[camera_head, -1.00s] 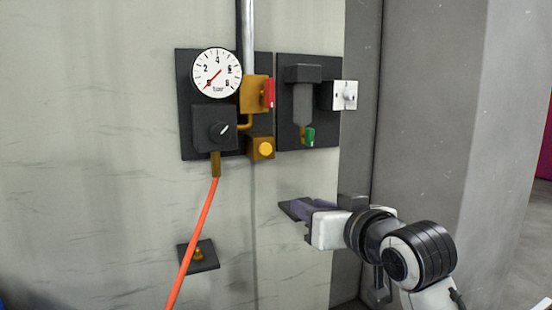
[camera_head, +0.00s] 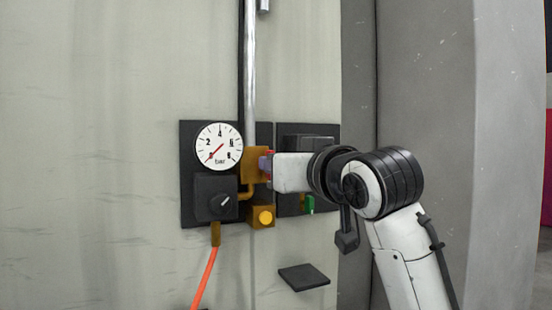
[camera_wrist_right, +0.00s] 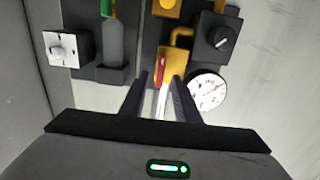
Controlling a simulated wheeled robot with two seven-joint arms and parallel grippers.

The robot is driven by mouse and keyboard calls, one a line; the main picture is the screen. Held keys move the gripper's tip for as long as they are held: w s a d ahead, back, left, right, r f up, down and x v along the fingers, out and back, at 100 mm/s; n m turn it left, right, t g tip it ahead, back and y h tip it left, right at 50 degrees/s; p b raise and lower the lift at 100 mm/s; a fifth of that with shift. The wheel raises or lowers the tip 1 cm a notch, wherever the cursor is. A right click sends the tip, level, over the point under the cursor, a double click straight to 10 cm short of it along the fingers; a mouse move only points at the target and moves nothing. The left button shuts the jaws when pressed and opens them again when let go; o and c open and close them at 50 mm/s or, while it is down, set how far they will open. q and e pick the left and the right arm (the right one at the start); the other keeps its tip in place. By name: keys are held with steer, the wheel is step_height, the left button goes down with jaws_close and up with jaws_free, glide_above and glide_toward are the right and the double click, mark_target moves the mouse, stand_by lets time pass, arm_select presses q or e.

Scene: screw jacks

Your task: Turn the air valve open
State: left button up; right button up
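The air valve (camera_head: 252,163) is a brass block on the metal pipe, with a red lever mostly hidden by my right gripper in the head view. In the right wrist view, which sees the panel upside down, the red lever (camera_wrist_right: 160,68) stands upright by the yellow-brass body. My right gripper (camera_wrist_right: 161,80) is open, its two dark fingers on either side of the lever's line with gaps showing. Whether they touch it, I cannot tell. The right gripper (camera_head: 268,165) reaches the valve from the right in the head view. My left gripper is not in view.
A round gauge (camera_head: 219,147), its needle pointing lower left, sits above a black knob box (camera_head: 216,197) with an orange hose. A white switch (camera_wrist_right: 68,48) shows in the wrist view. A dark plate (camera_head: 303,277) is lower down.

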steer(key=shift+x, duration=1.1)
jaws_close()
